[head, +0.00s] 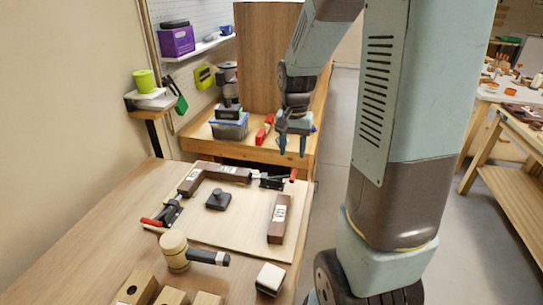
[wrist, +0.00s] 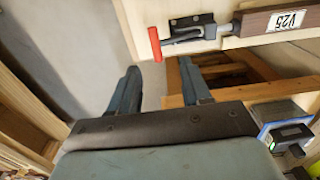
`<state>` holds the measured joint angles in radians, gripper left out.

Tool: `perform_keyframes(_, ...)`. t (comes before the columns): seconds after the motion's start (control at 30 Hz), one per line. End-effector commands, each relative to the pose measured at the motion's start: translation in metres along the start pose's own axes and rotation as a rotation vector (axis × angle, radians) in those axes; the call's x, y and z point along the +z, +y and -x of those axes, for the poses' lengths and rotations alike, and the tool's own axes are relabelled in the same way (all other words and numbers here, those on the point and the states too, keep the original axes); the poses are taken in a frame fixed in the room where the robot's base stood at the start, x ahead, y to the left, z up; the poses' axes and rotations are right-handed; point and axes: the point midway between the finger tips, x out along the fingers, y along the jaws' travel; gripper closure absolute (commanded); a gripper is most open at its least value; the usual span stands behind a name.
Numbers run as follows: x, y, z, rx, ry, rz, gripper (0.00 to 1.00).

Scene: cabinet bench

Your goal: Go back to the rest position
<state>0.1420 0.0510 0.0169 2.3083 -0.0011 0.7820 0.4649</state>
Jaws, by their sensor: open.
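My gripper (head: 292,146) hangs empty and points down beyond the far right edge of the near workbench, in front of the far bench. In the wrist view my gripper (wrist: 160,85) has its two fingers wide apart with nothing between them. A toggle clamp with a red handle (wrist: 155,44) lies past the fingers there. The same clamp (head: 272,182) sits at the far right corner of the board (head: 240,228) in the head view. A dark brown block with a V25 label (wrist: 275,22) is beside it.
A blue bin (head: 230,127) and a red tool (head: 264,131) stand on the far bench. Open floor (head: 325,170) lies right of the benches.

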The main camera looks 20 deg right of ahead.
Motion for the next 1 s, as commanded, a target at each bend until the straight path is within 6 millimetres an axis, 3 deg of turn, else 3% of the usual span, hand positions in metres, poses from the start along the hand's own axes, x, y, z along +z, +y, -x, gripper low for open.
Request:
perform_keyframes(0.2, 0.001, 0.000, 0.001, -0.001, 0.002, 0.002, 0.52)
perform_keyframes(0.33, 0.006, 0.001, 0.012, -0.010, 0.021, 0.024, 0.52)
perform_keyframes(0.7, 0.053, 0.010, 0.081, -0.066, 0.160, 0.198, 0.52)
perform_keyframes(1.0, 0.099, 0.024, 0.126, -0.104, 0.281, 0.347, 0.52)
